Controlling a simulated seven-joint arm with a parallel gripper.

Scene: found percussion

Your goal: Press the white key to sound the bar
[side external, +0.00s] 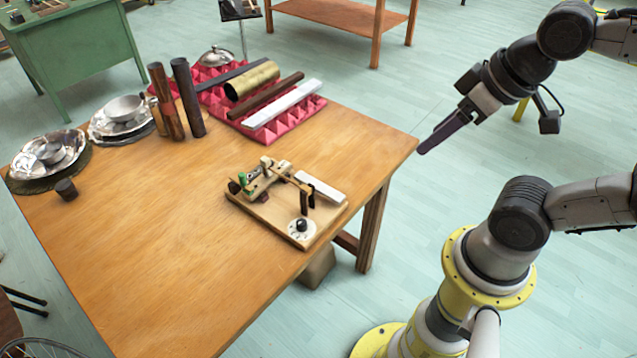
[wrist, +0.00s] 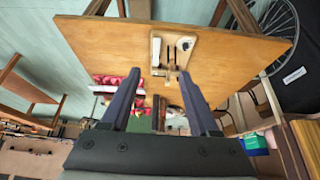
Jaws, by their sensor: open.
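A small wooden device board (side external: 262,212) sits near the table's front right corner. A white flat key (side external: 322,188) lies along its right side, and a white disc with a black knob (side external: 301,227) is at its front. The board (wrist: 205,38) and the white key (wrist: 156,52) also show in the wrist view. My gripper (side external: 422,150) is in the air to the right of the table, above and apart from the board. In the wrist view, its two dark fingers (wrist: 159,73) are spread with nothing held between them.
A pink foam pad (side external: 307,115) at the back bears several bars and tubes, including a long white bar (side external: 284,104). Upright tubes (side external: 187,97) and metal bowls (side external: 48,155) stand farther left. The front left of the wooden table (side external: 140,250) is bare.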

